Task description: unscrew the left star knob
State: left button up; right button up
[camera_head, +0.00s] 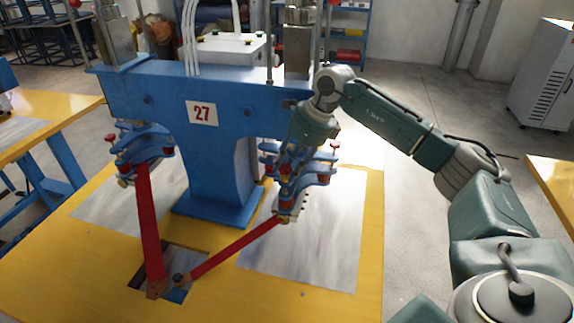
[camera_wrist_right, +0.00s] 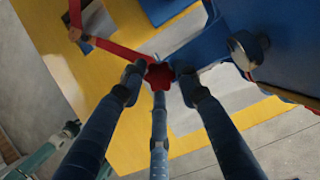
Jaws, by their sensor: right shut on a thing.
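In the right wrist view, a red lobed star knob (camera_wrist_right: 159,75) sits between the three dark blue fingers of my right gripper (camera_wrist_right: 159,82). The fingertips close around it from several sides. In the head view my right gripper (camera_head: 287,172) is at the right-hand blue clamp of the welding machine (camera_head: 207,165) and hides part of it. Another red knob (camera_head: 334,144) stands upright at the right of that clamp, clear of the gripper. The left-hand clamp has a red knob (camera_head: 110,138) at its left. My left gripper is not in view.
Two red arms (camera_head: 150,225) run from the clamps to a joint near the opening at the table's front. The yellow table (camera_head: 330,305) has bare metal plates on both sides. Thin rods and a metal column rise behind my right gripper. The right table edge is clear.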

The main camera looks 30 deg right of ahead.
jog(key=n, duration=0.1)
jog(key=n+g, duration=0.1)
jog(key=n+p, duration=0.1)
jog(key=n, duration=0.1)
jog(key=shift+w+d+r+y, duration=0.15)
jog(key=shift+d+y, duration=0.1)
jog(key=shift+y, duration=0.15)
jog(key=shift+s+n+g, duration=0.25)
jog(key=shift+n+g, duration=0.05)
jog(key=shift+n, duration=0.2)
jog(key=o, duration=1.1)
jog(key=shift+c, duration=0.2)
jog(key=shift+w+r, duration=0.1)
